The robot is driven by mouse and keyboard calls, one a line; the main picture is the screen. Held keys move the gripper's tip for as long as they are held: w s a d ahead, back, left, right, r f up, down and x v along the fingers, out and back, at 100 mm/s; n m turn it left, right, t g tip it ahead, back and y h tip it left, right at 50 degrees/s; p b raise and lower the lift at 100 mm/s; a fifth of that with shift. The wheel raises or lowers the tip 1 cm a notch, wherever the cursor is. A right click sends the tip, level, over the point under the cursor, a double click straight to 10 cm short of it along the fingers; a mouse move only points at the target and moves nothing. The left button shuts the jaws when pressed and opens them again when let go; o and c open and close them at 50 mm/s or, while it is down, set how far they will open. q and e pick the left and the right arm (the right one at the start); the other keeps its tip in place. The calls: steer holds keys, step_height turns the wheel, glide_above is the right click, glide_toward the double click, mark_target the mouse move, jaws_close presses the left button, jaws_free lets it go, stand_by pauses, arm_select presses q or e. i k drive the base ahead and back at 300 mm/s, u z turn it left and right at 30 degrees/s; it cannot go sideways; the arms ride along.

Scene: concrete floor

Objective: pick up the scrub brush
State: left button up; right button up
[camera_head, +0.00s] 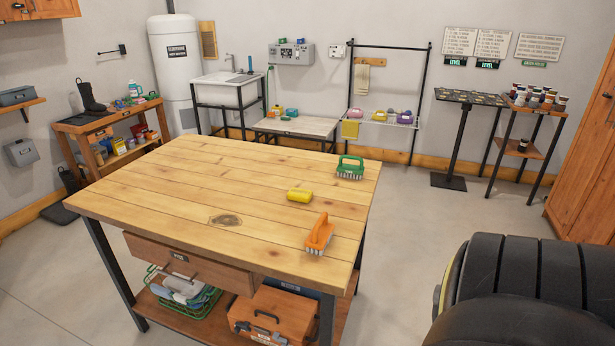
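Two scrub brushes stand on the wooden workbench (150,185), bristles down. The green brush (350,166), with a looped handle and pale bristles, is near the far right corner. The orange brush (320,232), with an upward-slanting handle and pale bristles, is near the front right edge. A small yellow rounded block (299,195) lies between them, apart from both. Neither of my grippers shows in the head view, and nothing touches the brushes.
A dark ribbed form, possibly part of my arm, fills the lower right corner. The bench's left and middle are bare. Below are a green wire basket (187,318) and an orange-brown toolbox (268,313). Open floor (440,215) lies right of the bench.

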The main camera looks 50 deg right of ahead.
mark_target(316, 241)
steer(key=z, duration=0.95)
steer(key=i, duration=1.1)
steer(key=z, duration=0.95)
